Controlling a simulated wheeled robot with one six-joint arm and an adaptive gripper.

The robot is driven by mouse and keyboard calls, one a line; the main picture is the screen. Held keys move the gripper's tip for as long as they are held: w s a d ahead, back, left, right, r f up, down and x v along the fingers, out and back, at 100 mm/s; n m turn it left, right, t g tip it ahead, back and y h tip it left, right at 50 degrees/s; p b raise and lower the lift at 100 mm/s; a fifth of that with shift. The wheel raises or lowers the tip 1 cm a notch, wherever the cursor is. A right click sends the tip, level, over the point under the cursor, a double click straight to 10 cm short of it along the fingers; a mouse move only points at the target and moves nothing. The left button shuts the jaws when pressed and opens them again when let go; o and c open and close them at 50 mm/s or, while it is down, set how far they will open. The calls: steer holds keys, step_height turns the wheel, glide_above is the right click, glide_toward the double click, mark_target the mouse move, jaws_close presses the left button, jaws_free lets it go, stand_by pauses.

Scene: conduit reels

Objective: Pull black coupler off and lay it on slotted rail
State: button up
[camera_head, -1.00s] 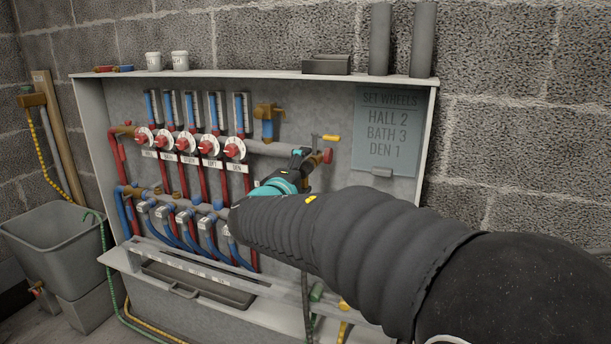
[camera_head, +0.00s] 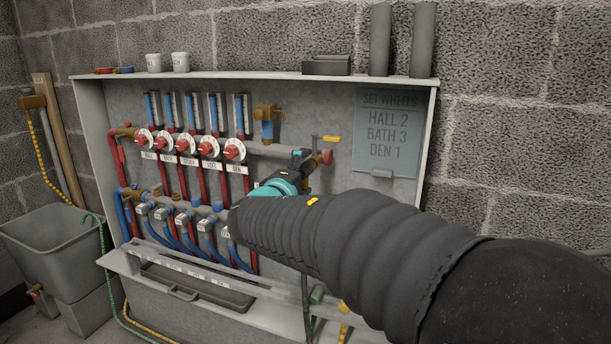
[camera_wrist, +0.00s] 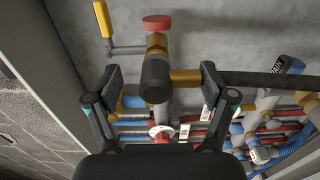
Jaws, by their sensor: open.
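The black coupler (camera_wrist: 155,78) shows in the wrist view as a short dark cylinder on the end of a brass fitting with a red cap. A black hose runs off to its right; I cannot tell how it joins. My gripper (camera_wrist: 157,82) is open, with one finger on each side of the coupler and visible gaps between. In the head view my gripper (camera_head: 296,172) is at the right end of the manifold, and it and my arm hide the coupler. The slotted rail (camera_head: 205,264) is a pale bar with slots across the cabinet's lower front.
The yellow-handled valve (camera_head: 326,138) and its red cap lie close beside my gripper. Red and blue pipes with dials fill the cabinet's left. A grey tub (camera_head: 50,240) stands at left.

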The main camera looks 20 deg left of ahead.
stand_by(0.4)
steer(key=c, duration=0.9)
steer(key=shift+r, duration=0.25)
steer(key=c, duration=0.7)
steer(key=shift+o, duration=0.2)
steer(key=shift+s+b, duration=0.25)
steer(key=shift+b, duration=0.2)
jaws_close()
steer(key=shift+s+a+f+b, duration=0.15)
steer(key=shift+s+b, duration=0.65)
steer(key=shift+s, duration=0.55)
steer(key=shift+s+a+f+b, duration=0.1)
steer(key=shift+s+b, duration=0.65)
steer(key=shift+s, duration=0.6)
